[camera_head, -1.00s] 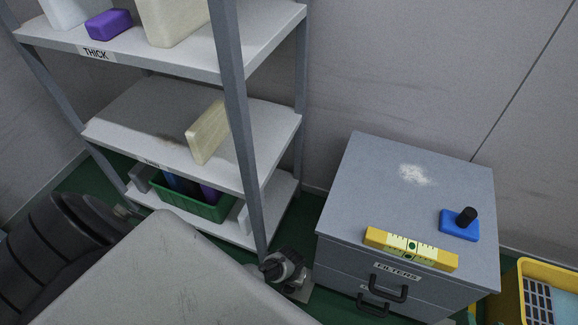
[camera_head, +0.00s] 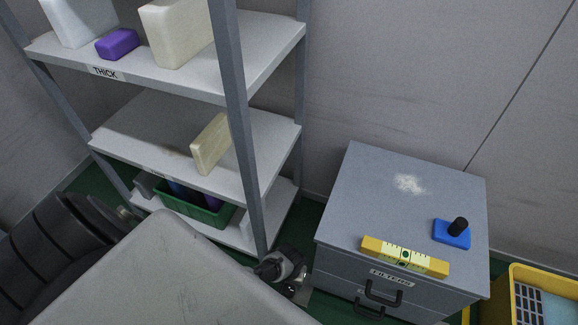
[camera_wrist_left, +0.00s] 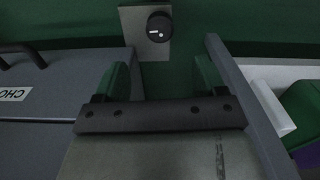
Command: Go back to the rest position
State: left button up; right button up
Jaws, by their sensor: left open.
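My left gripper (camera_wrist_left: 160,85) shows in the left wrist view. Its two fingers stand apart, with nothing between them. It hangs over the green floor between the grey drawer cabinet (camera_wrist_left: 65,85) on the left and the rack (camera_wrist_left: 240,90) on the right. My right gripper is in neither view.
In the head view the rack (camera_head: 235,90) holds several blocks and a green bin (camera_head: 205,210). The cabinet (camera_head: 430,190) carries a yellow level (camera_head: 404,256) and a blue black-knobbed block (camera_head: 451,235). A yellow crate (camera_head: 553,277) stands lower right. A knobbed plate (camera_wrist_left: 148,40) lies low between.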

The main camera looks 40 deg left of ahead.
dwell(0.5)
